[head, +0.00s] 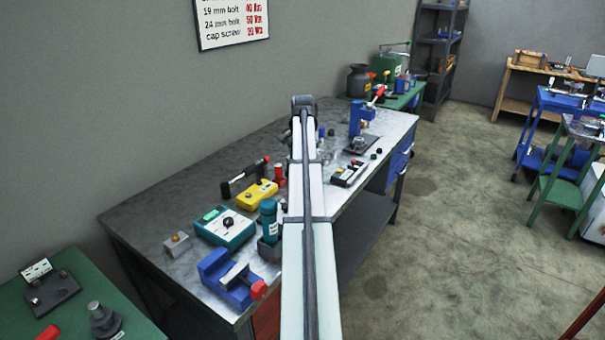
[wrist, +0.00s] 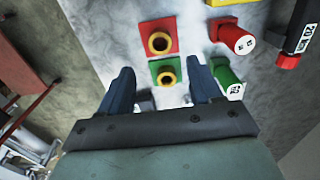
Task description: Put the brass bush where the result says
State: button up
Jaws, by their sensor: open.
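In the wrist view a brass ring-shaped piece (wrist: 160,42) sits on a red square pad (wrist: 146,27). A second brass ring-shaped piece (wrist: 167,78) sits on a green square pad (wrist: 156,66), closer to my gripper. I cannot tell which of the two is the brass bush. In the head view my arm hides the gripper and both pads. No readable result shows.
Red (wrist: 236,38) and green (wrist: 229,80) labelled cylinders lie right of the pads in the wrist view. In the head view the bench (head: 150,215) holds a teal dial box (head: 225,228), a yellow box (head: 258,194), a blue vice (head: 225,278) and a blue press (head: 356,120).

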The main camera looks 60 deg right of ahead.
jog(key=shift+r, duration=1.2)
